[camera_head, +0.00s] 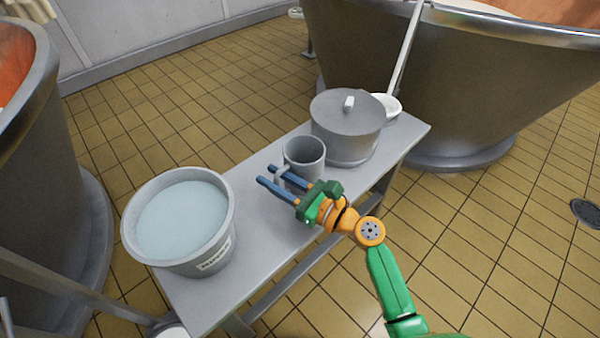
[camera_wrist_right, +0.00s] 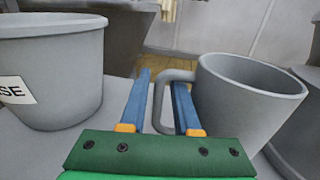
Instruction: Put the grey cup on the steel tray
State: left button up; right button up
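My right gripper (camera_head: 265,174) is open at the near left side of the cup. In the right wrist view its blue fingers (camera_wrist_right: 162,80) are on either side of the handle, with gaps; they are not closed on it. I cannot make out a steel tray in either view. My left gripper is not in view.
Large vats (camera_head: 455,85) stand behind and at left. Tiled floor (camera_head: 480,250) is open at right.

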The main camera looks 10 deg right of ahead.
jog(key=x, duration=0.2)
jog(key=shift+w+a, duration=0.2)
grip_shut()
dwell(1.2)
